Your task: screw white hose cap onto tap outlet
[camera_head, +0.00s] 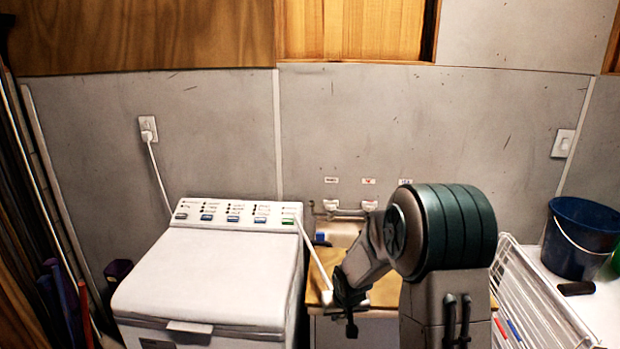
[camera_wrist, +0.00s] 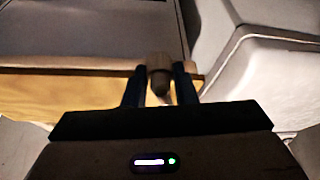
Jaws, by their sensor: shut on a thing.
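My gripper (camera_wrist: 160,80) is shut on a pale, cap-like cylinder with a dark end, which appears to be the hose cap (camera_wrist: 159,64). In the head view my gripper (camera_head: 342,300) is low in front of the sink, by the wooden counter edge. A white hose (camera_head: 312,255) runs from the washer's back right corner down to my gripper; the cap itself cannot be made out there. Two white taps, left (camera_head: 330,205) and right (camera_head: 369,206), are on the wall above the sink, apart from and above my gripper. Their outlets are too small to see clearly.
The white washing machine (camera_head: 205,275) stands left of my gripper. The pale sink (camera_head: 338,232) is set in a wooden counter (camera_head: 385,292). A white wire rack (camera_head: 530,300) and a dark blue bucket (camera_head: 580,240) are at the right.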

